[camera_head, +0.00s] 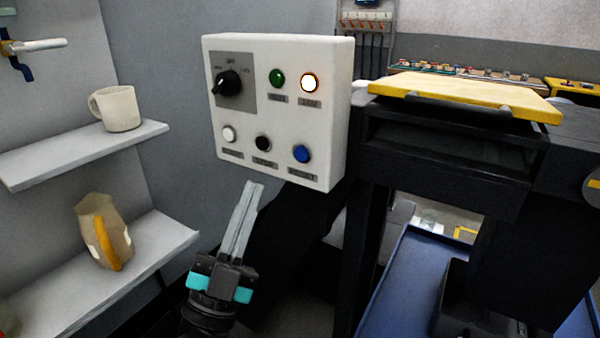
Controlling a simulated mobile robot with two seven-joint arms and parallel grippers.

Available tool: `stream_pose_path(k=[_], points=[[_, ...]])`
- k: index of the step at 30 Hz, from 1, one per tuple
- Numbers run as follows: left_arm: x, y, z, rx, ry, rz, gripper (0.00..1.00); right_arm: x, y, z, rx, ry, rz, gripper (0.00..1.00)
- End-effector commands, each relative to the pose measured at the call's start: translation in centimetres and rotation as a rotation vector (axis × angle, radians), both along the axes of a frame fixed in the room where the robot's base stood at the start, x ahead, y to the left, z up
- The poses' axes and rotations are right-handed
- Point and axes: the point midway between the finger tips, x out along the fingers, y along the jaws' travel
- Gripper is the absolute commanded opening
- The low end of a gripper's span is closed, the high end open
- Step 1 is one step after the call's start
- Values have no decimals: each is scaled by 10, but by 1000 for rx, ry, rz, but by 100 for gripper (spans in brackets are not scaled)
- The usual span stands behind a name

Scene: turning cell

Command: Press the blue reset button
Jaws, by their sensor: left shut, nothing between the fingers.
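The blue button (301,153) is at the lower right of a white control box (282,110). A label plate sits under it. My left gripper (254,187) is below the box, fingers together and pointing up, with nothing between them. Its fingertips are below and left of the blue button, nearest to the black button (263,143), and look apart from the panel. My right gripper is not in view.
The box also has a rotary knob (228,84), a green button (277,78), a bright lit button (309,83) and a white button (229,133). Shelves at left hold a mug (119,108) and a bag (103,232). A black frame with a yellow board (465,95) stands at right.

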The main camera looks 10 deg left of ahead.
Motion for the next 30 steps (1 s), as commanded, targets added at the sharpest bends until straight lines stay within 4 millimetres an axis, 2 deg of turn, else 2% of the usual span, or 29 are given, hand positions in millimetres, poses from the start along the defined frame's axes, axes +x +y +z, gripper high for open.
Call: stream_pose_path(k=[4, 16, 30], points=[[-6, 0, 9, -3, -35, 3, 0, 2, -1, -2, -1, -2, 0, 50], [0, -1, 8, -3, -33, 2, 0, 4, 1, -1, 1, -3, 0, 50], [56, -22, 8, -6, -31, 2, 0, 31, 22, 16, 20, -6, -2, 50]])
